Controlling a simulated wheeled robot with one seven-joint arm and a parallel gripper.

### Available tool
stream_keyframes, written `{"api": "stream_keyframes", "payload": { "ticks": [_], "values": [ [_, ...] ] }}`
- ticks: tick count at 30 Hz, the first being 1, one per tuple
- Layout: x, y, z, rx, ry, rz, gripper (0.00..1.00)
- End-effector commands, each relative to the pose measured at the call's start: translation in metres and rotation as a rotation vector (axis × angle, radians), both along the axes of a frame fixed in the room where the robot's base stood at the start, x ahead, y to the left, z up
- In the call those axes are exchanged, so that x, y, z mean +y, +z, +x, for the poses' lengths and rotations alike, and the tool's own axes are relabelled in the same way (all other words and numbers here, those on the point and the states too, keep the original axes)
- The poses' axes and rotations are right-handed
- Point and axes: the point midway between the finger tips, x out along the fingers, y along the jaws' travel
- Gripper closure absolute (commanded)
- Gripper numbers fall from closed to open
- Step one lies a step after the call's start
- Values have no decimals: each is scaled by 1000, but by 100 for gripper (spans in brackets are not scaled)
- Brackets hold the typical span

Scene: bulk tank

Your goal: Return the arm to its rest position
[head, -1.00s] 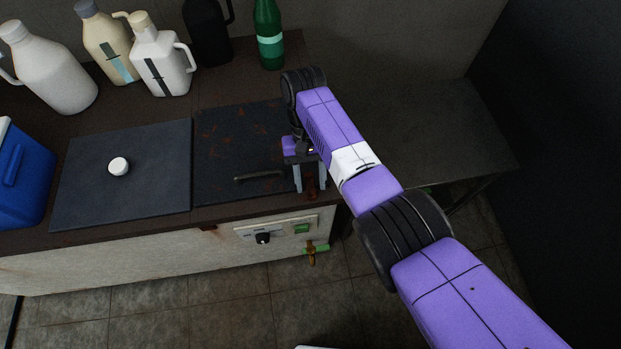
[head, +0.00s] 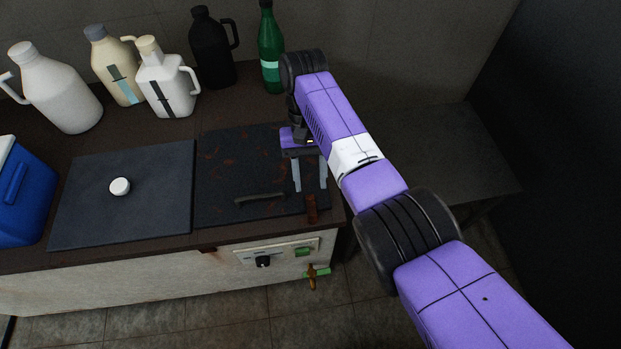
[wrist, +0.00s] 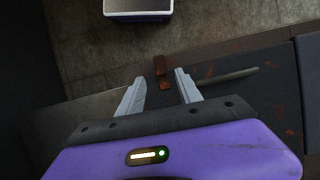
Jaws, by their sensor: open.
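My gripper (head: 310,176) is at the end of my purple arm, over the right end of the dark, rust-spotted lid (head: 235,170) of the tank. Its two grey fingers stand apart with nothing between them. In the wrist view my gripper (wrist: 160,95) is also open and empty. A brown block-like piece (head: 312,208) sits at the lid's front right edge, just beyond the fingertips; it also shows in the wrist view (wrist: 161,68). A dark bar handle (head: 260,198) lies along the lid's front, left of the fingers.
A second dark lid (head: 90,215) with a white knob (head: 120,186) is on the left. Several jugs and a green bottle (head: 270,50) stand behind. A blue cooler (head: 22,205) is at far left. A dial (head: 262,261) and tap (head: 313,277) are on the front. A bare table (head: 450,150) is right.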

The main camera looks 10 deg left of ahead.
Motion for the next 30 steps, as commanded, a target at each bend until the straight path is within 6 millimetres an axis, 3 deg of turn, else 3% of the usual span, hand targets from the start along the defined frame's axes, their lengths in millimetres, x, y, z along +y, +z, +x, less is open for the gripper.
{"api": "stream_keyframes", "payload": {
  "ticks": [11, 14, 21, 25, 30],
  "values": [
    [3, -2, 4, -19, 7, 14, 58],
    [11, -7, 21, -91, 14, 53, 58],
    [60, 8, 98, -469, 52, 250, 58],
    [76, 1, 120, -665, 58, 358, 58],
    [77, -10, 127, -904, 46, 478, 58]
  ]
}}
